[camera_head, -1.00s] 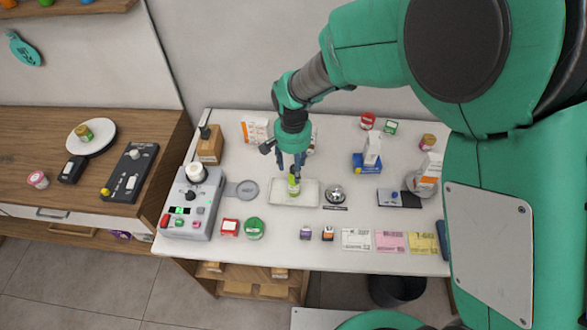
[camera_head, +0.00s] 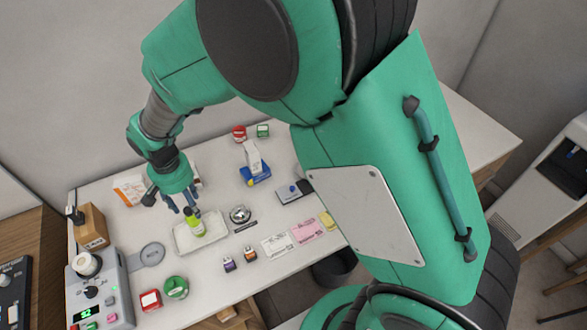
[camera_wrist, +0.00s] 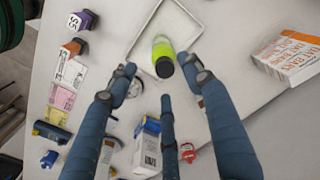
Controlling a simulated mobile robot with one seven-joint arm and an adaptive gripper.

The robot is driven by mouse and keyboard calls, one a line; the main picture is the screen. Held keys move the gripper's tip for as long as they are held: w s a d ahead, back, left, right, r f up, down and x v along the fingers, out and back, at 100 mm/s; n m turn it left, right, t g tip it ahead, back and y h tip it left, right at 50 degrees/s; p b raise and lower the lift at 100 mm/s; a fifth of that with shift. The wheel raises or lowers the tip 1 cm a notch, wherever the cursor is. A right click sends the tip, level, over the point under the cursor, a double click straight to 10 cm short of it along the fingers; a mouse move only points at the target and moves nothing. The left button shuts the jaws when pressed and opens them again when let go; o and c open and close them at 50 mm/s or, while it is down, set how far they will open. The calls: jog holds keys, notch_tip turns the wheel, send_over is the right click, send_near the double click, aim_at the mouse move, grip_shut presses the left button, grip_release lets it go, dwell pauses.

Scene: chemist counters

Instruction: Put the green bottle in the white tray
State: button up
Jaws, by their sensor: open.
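The green bottle (camera_head: 196,228) stands in the shallow white tray (camera_head: 184,244) on the white counter. Whether a finger touches the bottle cannot be told.
A silver bell (camera_head: 240,214) stands right of the tray. A grey device with buttons (camera_head: 98,290) and red and green tins (camera_head: 175,287) are at the left front. An orange and white box (camera_head: 128,190) is behind the tray. Paper slips (camera_head: 290,240) lie to the right.

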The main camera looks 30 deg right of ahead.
jog(key=s+d+r+t, duration=0.1)
jog(key=s+d+r, duration=0.1)
jog(key=d+r, duration=0.35)
jog(key=s+d+r+n+t, duration=0.1)
jog(key=s+d+r, duration=0.25)
jog(key=r, duration=0.35)
jog(key=s+d+r+t, duration=0.1)
jog(key=s+d+r, duration=0.1)
jog(key=d+r, duration=0.35)
jog(key=s+d+r+t, duration=0.1)
jog(key=s+d+r, duration=0.3)
jog(key=s, duration=0.4)
jog(key=s+d+r+n+t, duration=0.1)
jog(key=s+d+r, duration=0.3)
jog(key=s+d, duration=0.2)
jog(key=shift+s+r, duration=0.2)
jog(key=shift+s, duration=0.65)
jog(key=shift+f, duration=0.1)
